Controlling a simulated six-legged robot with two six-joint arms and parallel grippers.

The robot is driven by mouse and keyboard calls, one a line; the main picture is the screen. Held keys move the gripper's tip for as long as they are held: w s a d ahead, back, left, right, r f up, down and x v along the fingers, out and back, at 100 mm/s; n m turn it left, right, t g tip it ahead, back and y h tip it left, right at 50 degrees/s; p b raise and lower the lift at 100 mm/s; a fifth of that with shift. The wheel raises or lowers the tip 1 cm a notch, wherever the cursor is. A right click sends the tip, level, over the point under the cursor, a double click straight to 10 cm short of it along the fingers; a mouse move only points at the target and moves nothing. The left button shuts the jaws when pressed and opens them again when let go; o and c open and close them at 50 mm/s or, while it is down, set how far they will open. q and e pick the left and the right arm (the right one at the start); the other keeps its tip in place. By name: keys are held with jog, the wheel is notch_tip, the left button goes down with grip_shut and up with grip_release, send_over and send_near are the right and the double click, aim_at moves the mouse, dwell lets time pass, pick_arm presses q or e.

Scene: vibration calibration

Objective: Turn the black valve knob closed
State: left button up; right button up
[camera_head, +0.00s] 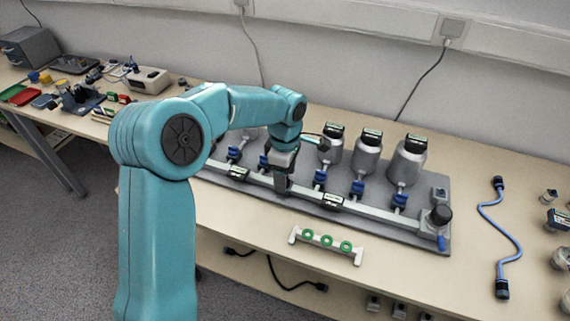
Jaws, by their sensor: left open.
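A black round knob (440,215) sits at the right front end of the grey manifold board (390,237), next to a blue fitting. It looks like the black valve knob; its turn position is too small to tell. My teal left arm reaches in from the left, and my left gripper (283,186) points down over the manifold's pale rail (378,213), left of its middle. The gripper is open. It is well to the left of the black knob. The arm and gripper hide part of the board's left side. My right gripper is not in view.
Grey canisters (407,166) with black tops stand along the back of the board, with blue valves (358,187) before them. A white holder with green rings (326,241) lies in front. A blue cable (498,230) lies at right. A cluttered bench (75,85) stands at left.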

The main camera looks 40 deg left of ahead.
pick_arm(q)
notch_tip(320, 180, up, 16)
jog(key=p, duration=0.3)
jog(key=shift+r, duration=0.15)
jog(key=shift+s, duration=0.15)
